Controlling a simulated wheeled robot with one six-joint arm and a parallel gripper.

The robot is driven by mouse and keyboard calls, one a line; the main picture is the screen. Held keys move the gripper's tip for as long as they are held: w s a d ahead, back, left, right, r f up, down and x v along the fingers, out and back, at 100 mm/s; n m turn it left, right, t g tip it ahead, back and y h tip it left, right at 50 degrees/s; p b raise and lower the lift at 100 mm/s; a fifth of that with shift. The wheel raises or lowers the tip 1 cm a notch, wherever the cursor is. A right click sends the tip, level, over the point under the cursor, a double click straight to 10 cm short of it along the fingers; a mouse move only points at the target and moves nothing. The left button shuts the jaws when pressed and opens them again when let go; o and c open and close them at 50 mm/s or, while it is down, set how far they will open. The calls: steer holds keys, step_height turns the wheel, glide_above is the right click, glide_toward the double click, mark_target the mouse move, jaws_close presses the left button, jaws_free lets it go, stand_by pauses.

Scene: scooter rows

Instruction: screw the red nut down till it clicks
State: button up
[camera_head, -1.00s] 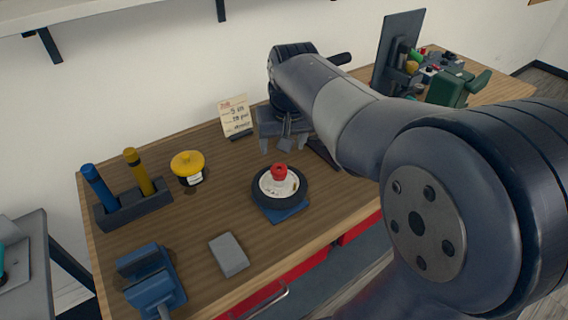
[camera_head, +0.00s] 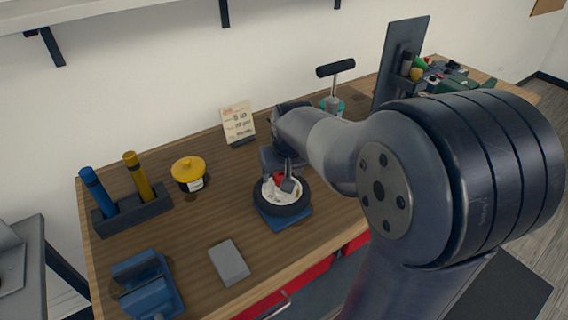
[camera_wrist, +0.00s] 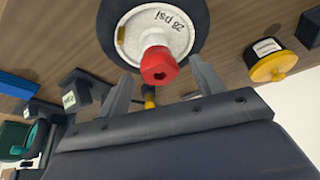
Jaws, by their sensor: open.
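The red nut (camera_head: 278,178) stands at the centre of a small wheel (camera_head: 283,208) with a black tyre and white hub. The wheel lies flat on a blue base (camera_head: 288,224) on the bench. In the wrist view, the red nut (camera_wrist: 158,66) shows its end with a dark hole, and the white hub (camera_wrist: 145,30) reads "28 psi". My gripper (camera_wrist: 160,74) is open, with one finger to each side of the nut and visible gaps between. In the head view, my gripper (camera_head: 287,176) is over the wheel and partly covers the nut and hub. Contact cannot be told.
A yellow-capped jar (camera_head: 188,172), a note card (camera_head: 238,122) and a holder with blue and yellow tools (camera_head: 132,212) stand left of the wheel. A grey block (camera_head: 229,263) and a blue fixture (camera_head: 147,283) lie in front. A black-handled pump (camera_head: 335,70) stands behind my arm.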

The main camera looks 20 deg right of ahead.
steer(key=shift+w+f, duration=0.1)
steer(key=shift+f, duration=0.2)
steer(key=shift+c, duration=0.4)
steer(key=c, duration=1)
steer(key=shift+m, duration=0.3)
steer(key=o, duration=1.1)
steer(key=shift+c, duration=0.2)
steer(key=shift+r, duration=0.15)
